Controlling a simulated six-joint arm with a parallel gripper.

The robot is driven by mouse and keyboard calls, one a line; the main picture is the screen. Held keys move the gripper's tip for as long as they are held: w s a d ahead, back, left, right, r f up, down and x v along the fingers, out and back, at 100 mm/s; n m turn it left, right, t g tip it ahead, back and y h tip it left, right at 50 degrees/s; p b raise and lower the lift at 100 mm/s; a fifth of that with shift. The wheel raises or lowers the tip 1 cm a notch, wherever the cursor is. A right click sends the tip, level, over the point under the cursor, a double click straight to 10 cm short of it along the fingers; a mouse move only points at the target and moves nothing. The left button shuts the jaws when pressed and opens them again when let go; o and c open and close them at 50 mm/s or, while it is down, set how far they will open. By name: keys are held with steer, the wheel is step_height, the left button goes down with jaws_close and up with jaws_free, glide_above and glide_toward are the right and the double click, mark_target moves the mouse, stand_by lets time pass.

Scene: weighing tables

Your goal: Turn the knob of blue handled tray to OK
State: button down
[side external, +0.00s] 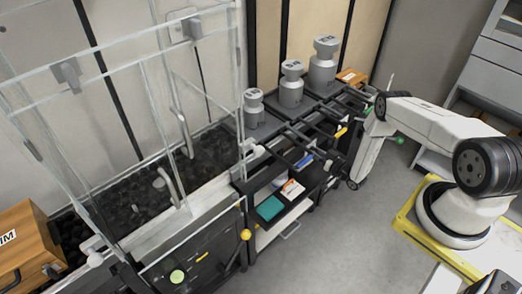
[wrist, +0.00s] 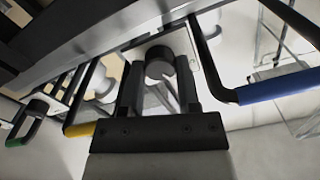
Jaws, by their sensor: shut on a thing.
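In the wrist view the blue handle (wrist: 275,87) of a tray reaches in from the right on a dark bar. A dark round knob (wrist: 160,63) sits on a pale plate at upper middle, left of the blue handle. My gripper (wrist: 160,82) has one finger on each side of the knob and is shut on it. Any OK mark or pointer on the knob cannot be read. In the side view a small blue handle (side external: 304,160) shows at the front of the rack; the knob and my fingertips cannot be made out there.
Grey weights (side external: 291,84) stand on the table behind. A lower shelf holds a teal box (side external: 270,207). A glass enclosure (side external: 150,75) stands at left.

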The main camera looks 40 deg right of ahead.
steer(key=n, duration=0.6)
steer(key=shift+n, duration=0.3)
stand_by(0.4)
steer(key=shift+c, duration=1.6)
jaws_free()
steer(key=shift+s, duration=0.15)
steer(key=s, duration=0.7)
steer(key=shift+s, duration=0.3)
